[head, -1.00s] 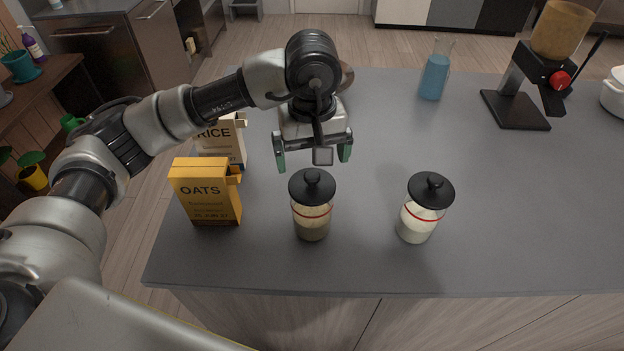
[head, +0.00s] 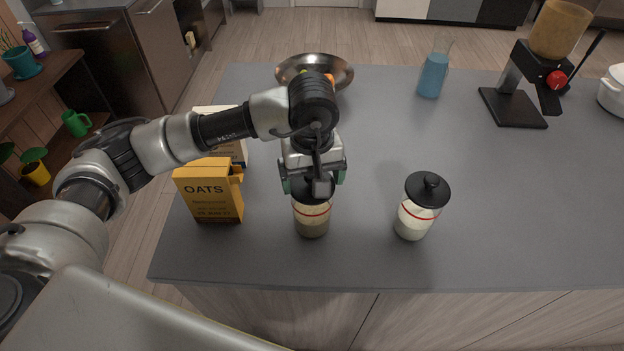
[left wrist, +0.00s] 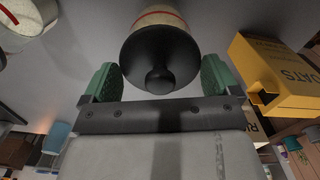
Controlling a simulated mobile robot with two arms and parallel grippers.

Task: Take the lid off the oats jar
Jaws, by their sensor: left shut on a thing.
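A glass jar (head: 311,224) with brownish contents and a red band stands upright on the counter, right of the yellow oats box (head: 211,192). Its black knobbed lid (left wrist: 160,52) is on it, largely covered by my gripper in the head view. My left gripper (head: 313,183) is over the jar, shut on the lid, with one green fingertip on each side. A second jar (head: 412,222) with pale contents and a black lid (head: 428,188) stands to the right. No label is readable on either jar. My right gripper is not seen.
A rice box (head: 228,120) stands behind the oats box, partly hidden by my arm. A metal bowl (head: 338,70) sits behind my gripper. A blue flask (head: 433,75) and a dispenser (head: 530,85) stand at the back right. The counter's middle right is clear.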

